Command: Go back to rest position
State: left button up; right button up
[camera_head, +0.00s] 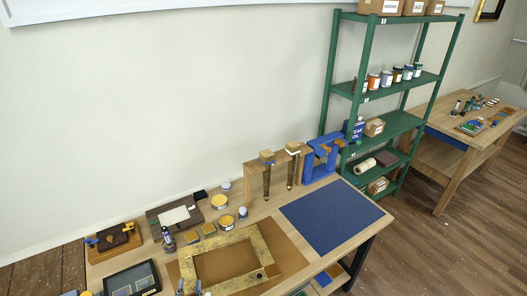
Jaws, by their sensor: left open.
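My left gripper (190,288) shows only as two grey fingertips at the bottom edge, spread apart with nothing seen between them. The tips are at the front left of a gilt rectangular frame (258,241), which lies on a brown mat (290,255) on the wooden workbench (366,231). I cannot tell whether the tips touch the frame. A small dark round thing sits on the frame's right side. The rest of my left arm is out of view. My right gripper is not in view.
A blue mat (330,213) lies bare at the bench's right. Behind it stand a wooden rack with brushes (268,178) and a blue clamp (322,158). Open tins (219,201), a dark tablet (132,280) and a bottle (168,238) crowd the left. A green shelf (388,125) stands behind.

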pick_arm(q)
jog(key=s+d+m+g+h, duration=0.2)
jog(key=d+m+h, duration=0.25)
jog(key=m, duration=0.35)
jog(key=s+d+m+g+h, duration=0.1)
jog(key=s+d+m+h, duration=0.25)
jog(key=d+m, duration=0.3)
jog(key=s+d+f+m+g+h, duration=0.1)
jog(key=s+d+f+m+g, duration=0.3)
jog(key=m, duration=0.6)
jog(key=s+a+f+m+g+y, duration=0.35)
jog(key=s+a+m, duration=0.2)
jog(key=s, duration=0.25)
jog(key=s+a+f+m+g+y, duration=0.3)
jog(key=s+a+m+g, duration=0.15)
jog(key=s+a, duration=0.2)
jog(key=s+f+g+b, duration=0.1)
jog(key=s+f+g, duration=0.15)
jog(key=f, duration=2.55)
jog(key=s+a+f+b, duration=0.1)
jog(key=s+a+f, duration=0.1)
jog(key=s+f, duration=1.3)
jog(key=s, duration=0.2)
jog(key=shift+s+a+f, duration=0.2)
jog(key=shift+s+f, duration=0.05)
jog(key=shift+s, duration=0.05)
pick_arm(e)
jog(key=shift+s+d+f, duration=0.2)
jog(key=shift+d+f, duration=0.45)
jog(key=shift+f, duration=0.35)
